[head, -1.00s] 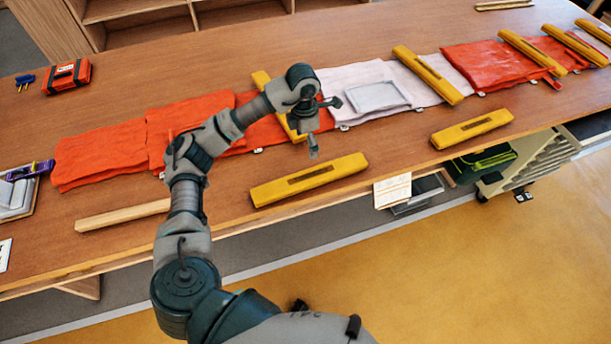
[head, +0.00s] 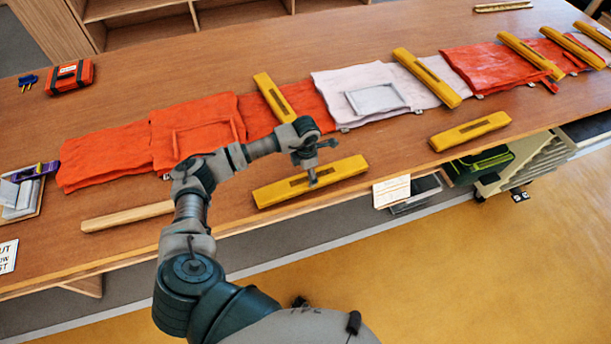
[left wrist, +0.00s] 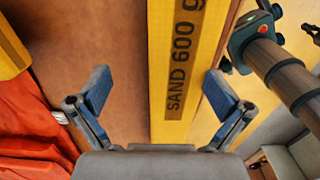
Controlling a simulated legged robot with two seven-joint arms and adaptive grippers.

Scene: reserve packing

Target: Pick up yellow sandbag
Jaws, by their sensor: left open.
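A long yellow sandbag (head: 270,193) lies near the front edge of the wooden table in the head view. My left gripper (head: 320,170) is above it, near its middle. In the left wrist view the same yellow sandbag (left wrist: 185,60), marked "SAND 600 g", runs between the two blue fingertips of my open left gripper (left wrist: 155,95). The fingers do not visibly touch it. Other yellow sandbags lie to the right near the front edge (head: 470,130) and across the cloths (head: 426,77). My right gripper is not in view.
Red and white folded cloths (head: 200,135) run across the table behind the sandbag. A wooden strip (head: 125,215) lies to the left near the front edge. A red case (head: 69,77) sits at the back left. A white card (head: 391,191) is at the front edge.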

